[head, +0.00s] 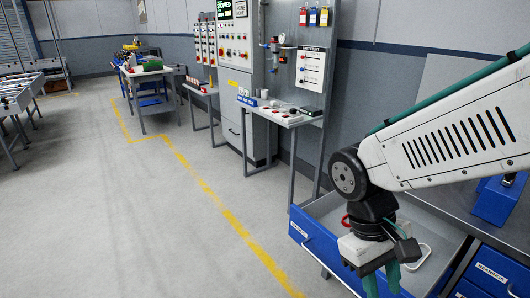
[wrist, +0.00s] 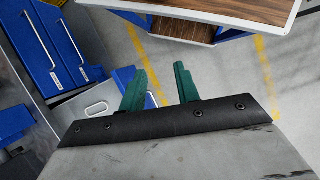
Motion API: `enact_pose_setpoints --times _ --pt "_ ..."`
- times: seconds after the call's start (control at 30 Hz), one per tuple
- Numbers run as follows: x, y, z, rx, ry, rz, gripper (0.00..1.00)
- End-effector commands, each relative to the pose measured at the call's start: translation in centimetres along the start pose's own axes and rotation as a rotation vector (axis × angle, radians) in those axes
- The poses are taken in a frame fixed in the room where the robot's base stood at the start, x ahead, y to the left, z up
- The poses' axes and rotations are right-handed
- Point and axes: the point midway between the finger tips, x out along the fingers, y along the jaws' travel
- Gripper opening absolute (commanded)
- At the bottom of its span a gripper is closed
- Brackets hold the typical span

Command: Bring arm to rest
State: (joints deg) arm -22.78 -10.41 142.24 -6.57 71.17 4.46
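My arm reaches in from the right in the head view, with a white slotted link and a dark joint. My gripper (head: 382,280) hangs from it, pointing down, in front of or over an open blue-fronted drawer (head: 318,247); its exact height is unclear. Its two green fingers also show in the wrist view (wrist: 160,78), spread apart with nothing between them. The gripper is open and empty. In the drawer, a red ring-like item (head: 346,221) and a white loop-shaped item (head: 424,254) are partly hidden by my gripper.
Blue drawer fronts (head: 492,277) and a blue box (head: 497,200) on a grey worktop stand at right. A shelf with parts (head: 283,116), a control panel and a workbench (head: 146,70) line the wall. The concrete floor (head: 120,200) at left is clear, with yellow lines.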

Motion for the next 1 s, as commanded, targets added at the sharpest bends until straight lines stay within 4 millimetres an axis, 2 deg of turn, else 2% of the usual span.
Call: enact_pose_setpoints --times 0.2,0.5,0.67,1.0 --pt "-2.9 2.4 4.0 0.132 0.228 -0.127 0.32" --pt "-5.3 5.1 8.3 0.340 0.455 -0.169 0.32" --pt "-5.6 6.0 9.1 0.388 0.485 -0.168 0.32" --pt "-5.6 6.0 9.1 0.388 0.481 -0.169 0.32"
